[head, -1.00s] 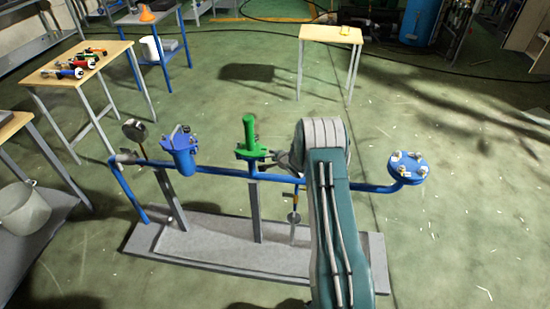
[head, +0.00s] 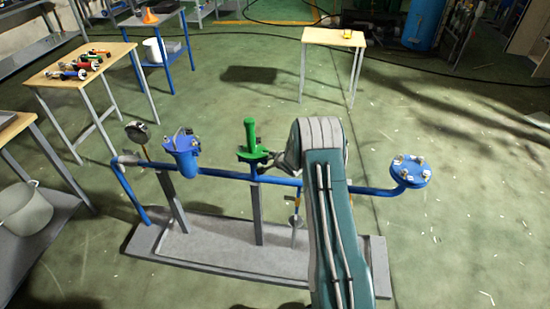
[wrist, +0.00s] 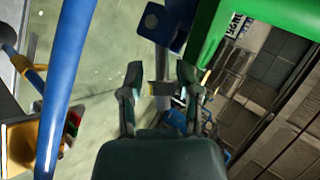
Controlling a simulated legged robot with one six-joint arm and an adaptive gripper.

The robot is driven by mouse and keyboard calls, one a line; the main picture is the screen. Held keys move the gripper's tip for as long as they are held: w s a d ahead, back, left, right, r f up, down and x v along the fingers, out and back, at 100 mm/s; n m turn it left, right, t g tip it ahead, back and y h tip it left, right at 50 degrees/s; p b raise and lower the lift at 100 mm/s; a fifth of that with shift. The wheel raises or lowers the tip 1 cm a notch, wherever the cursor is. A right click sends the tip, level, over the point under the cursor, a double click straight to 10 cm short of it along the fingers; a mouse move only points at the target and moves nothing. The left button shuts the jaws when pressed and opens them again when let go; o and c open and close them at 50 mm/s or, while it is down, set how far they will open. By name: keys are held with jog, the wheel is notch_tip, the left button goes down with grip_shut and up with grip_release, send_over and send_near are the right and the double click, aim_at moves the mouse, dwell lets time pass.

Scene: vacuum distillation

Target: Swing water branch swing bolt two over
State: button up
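A blue pipe rig (head: 225,173) stands on a grey base plate. In the head view, my arm hides most of my gripper.
A blue pot (head: 184,158) and a gauge (head: 136,132) are at the rig's left. A blue round flange with several bolts (head: 410,172) is at its right. Tables stand left and behind. A blue pipe (wrist: 66,85) runs close along the left in the wrist view.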

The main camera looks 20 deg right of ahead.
jog(key=shift+r, duration=0.2)
jog(key=shift+s+r, duration=0.2)
jog(key=shift+s, duration=0.05)
jog(key=v, duration=1.1)
jog(key=shift+s, duration=0.15)
jog(key=shift+f, duration=0.15)
